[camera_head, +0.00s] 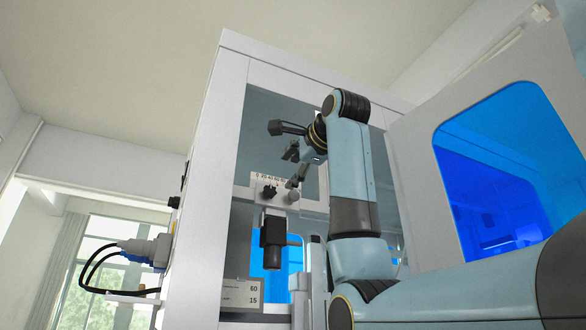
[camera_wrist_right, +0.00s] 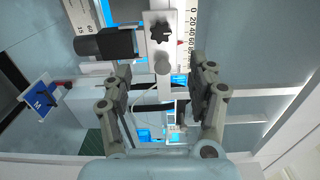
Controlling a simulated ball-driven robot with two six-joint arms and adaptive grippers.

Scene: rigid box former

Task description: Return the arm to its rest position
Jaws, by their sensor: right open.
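My right arm (camera_head: 350,165) comes in from the lower right and rises beside the opening of a white-framed machine cabinet (camera_head: 232,110). Its wrist bends left into the opening. My right gripper (camera_head: 291,167) is in front of the white ruler scale and the knobs inside. In the right wrist view the gripper (camera_wrist_right: 161,78) has its two fingers wide apart with nothing held between them. A small round grey knob and a black star knob (camera_wrist_right: 161,32) show beyond the fingers. I cannot tell whether a finger touches anything. My left gripper does not show.
A black cylinder (camera_head: 272,245) hangs below the scale (camera_head: 268,181). A label plate (camera_head: 242,294) reads 60 and 15. A blue-windowed door panel (camera_head: 410,150) stands to the right of my arm. Cables (camera_head: 95,265) hang outside the cabinet at left.

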